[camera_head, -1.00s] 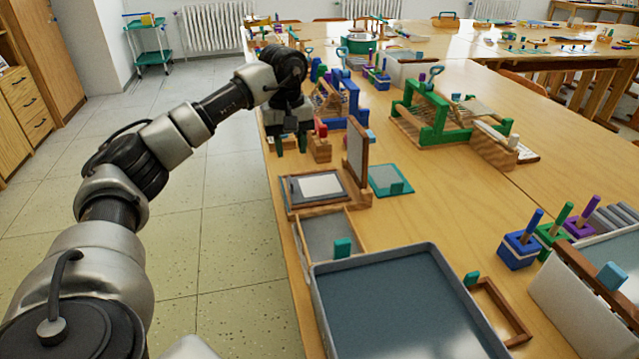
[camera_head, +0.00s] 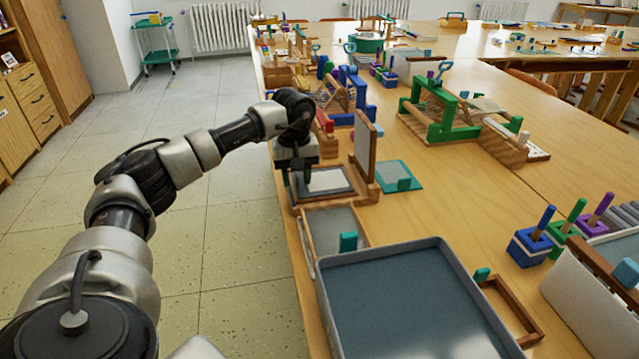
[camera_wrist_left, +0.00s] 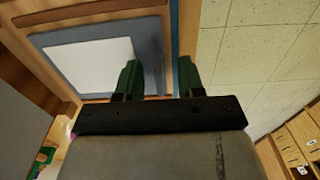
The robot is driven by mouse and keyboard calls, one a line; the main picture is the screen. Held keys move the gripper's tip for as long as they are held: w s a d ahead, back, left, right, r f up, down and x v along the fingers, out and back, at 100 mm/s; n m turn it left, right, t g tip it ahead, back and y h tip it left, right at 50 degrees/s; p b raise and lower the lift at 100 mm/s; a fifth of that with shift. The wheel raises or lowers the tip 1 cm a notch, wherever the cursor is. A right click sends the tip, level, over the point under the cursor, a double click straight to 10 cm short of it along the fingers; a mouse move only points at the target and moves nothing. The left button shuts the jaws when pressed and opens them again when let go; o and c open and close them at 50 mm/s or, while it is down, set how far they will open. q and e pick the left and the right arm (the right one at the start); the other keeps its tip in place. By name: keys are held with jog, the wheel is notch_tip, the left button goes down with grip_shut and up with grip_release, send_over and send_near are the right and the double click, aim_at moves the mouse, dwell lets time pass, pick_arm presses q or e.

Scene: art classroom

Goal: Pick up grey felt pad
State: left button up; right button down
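A grey felt pad (camera_head: 343,193) lies flat in a shallow wooden tray (camera_head: 363,200) near the table's left edge, with a white sheet (camera_head: 325,180) on top. In the left wrist view the pad (camera_wrist_left: 149,40) shows blue-grey around the white sheet (camera_wrist_left: 92,66). My left gripper (camera_head: 297,180) is over the tray's left side, its green fingers pointing down. Contact cannot be told. My right gripper is out of view.
An upright wooden-framed panel (camera_head: 364,145) stands at the tray's right side. A teal-edged pad (camera_head: 398,177) lies beyond it. A framed grey panel (camera_head: 330,224) and a large grey tray (camera_head: 410,305) lie nearer. Open floor is on the left.

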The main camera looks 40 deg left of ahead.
pick_arm(q)
grip_shut()
